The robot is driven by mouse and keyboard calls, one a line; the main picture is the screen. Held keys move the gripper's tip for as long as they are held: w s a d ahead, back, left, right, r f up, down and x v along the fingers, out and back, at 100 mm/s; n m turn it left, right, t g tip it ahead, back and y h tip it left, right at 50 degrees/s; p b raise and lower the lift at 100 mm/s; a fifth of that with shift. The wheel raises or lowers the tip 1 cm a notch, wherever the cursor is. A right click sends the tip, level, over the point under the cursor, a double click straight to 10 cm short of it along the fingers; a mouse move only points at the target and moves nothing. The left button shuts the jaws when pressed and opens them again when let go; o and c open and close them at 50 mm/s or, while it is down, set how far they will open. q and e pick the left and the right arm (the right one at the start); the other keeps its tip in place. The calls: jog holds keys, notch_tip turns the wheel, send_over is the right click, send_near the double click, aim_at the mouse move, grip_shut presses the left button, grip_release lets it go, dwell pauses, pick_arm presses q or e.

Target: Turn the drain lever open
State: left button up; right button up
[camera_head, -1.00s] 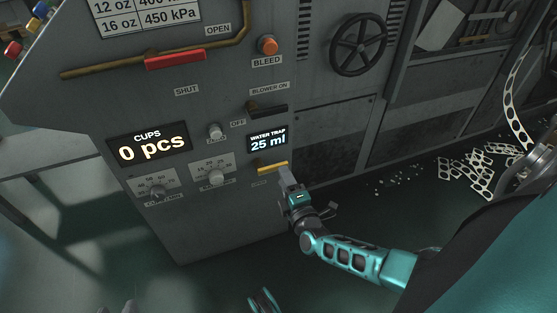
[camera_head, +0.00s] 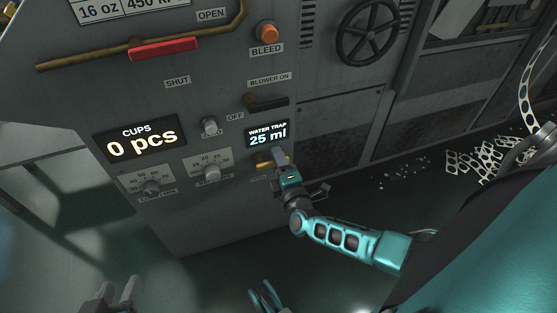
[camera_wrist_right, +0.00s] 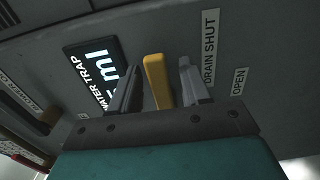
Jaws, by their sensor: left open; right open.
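The yellow drain lever (camera_head: 264,162) sits on the grey machine panel, just under the water trap display (camera_head: 268,134), which reads 25 ml. My right gripper (camera_head: 280,156) is at the lever and partly covers it. In the right wrist view the lever (camera_wrist_right: 157,80) lies between the two parted fingers of my right gripper (camera_wrist_right: 160,76), with gaps visible on both sides. The labels "DRAIN SHUT" (camera_wrist_right: 208,48) and "OPEN" (camera_wrist_right: 239,81) are to the right of the fingers. My left gripper (camera_head: 116,290) is open and empty at the bottom left, away from the panel.
The black blower lever (camera_head: 268,103) sticks out above the display. Several knobs, such as the grey one (camera_head: 212,170), are left of the drain lever. A handwheel (camera_head: 366,32) is at the upper right. Punched scrap (camera_head: 470,160) lies on the floor at the right.

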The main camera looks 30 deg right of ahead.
grip_shut()
dwell(0.3)
dwell(0.4)
